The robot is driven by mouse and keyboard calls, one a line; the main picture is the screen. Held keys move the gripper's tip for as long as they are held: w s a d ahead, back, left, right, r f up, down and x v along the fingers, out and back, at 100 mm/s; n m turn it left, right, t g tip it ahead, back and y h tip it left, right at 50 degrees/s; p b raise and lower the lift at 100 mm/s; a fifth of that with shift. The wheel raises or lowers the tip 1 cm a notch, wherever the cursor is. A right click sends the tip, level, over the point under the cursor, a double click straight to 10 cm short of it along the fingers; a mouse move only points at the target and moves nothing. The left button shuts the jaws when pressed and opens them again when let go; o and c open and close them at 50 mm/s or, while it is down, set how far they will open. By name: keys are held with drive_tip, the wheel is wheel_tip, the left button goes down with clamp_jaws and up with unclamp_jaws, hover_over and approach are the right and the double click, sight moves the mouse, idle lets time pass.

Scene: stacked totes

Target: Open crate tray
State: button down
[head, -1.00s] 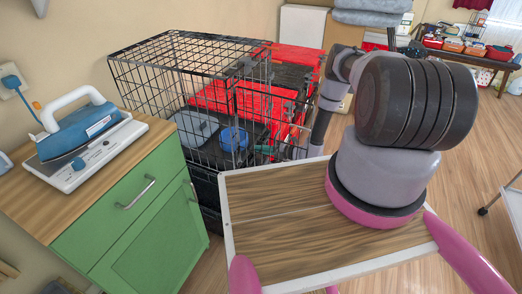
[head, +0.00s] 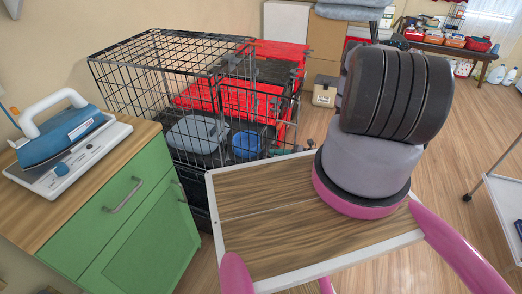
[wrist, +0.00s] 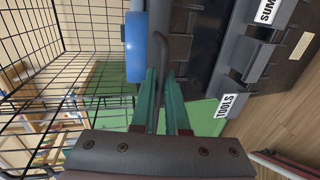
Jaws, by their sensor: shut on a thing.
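A black wire crate (head: 150,62) stands behind the green cabinet. A grey lidded object (head: 195,133) and a round blue object (head: 245,145) show inside through the wires. My gripper (wrist: 161,78) has green fingers, which are shut on a thin dark bent bar (wrist: 161,32) in the wrist view. I cannot tell whether this bar belongs to the crate or its tray. The blue object (wrist: 148,55) is just beyond the fingers, and crate wires (wrist: 92,25) are at the left. In the head view, my arm largely hides the gripper; the tray is not clearly visible.
Black totes with a "TOOLS" label (wrist: 226,106) stand close right of the fingers. Red-lidded totes (head: 225,97) stand at the crate. The green cabinet (head: 125,205) carries an iron (head: 65,133) and is at the left. Open wood floor (head: 400,265) lies to the right.

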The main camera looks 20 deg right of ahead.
drive_tip(key=f+v, duration=0.2)
drive_tip(key=v, duration=0.8)
drive_tip(key=shift+s+d, duration=0.25)
drive_tip(key=shift+d, duration=0.15)
drive_tip(key=c, duration=1.2)
unclamp_jaws()
drive_tip(key=shift+f, duration=0.1)
drive_tip(key=v, duration=1.1)
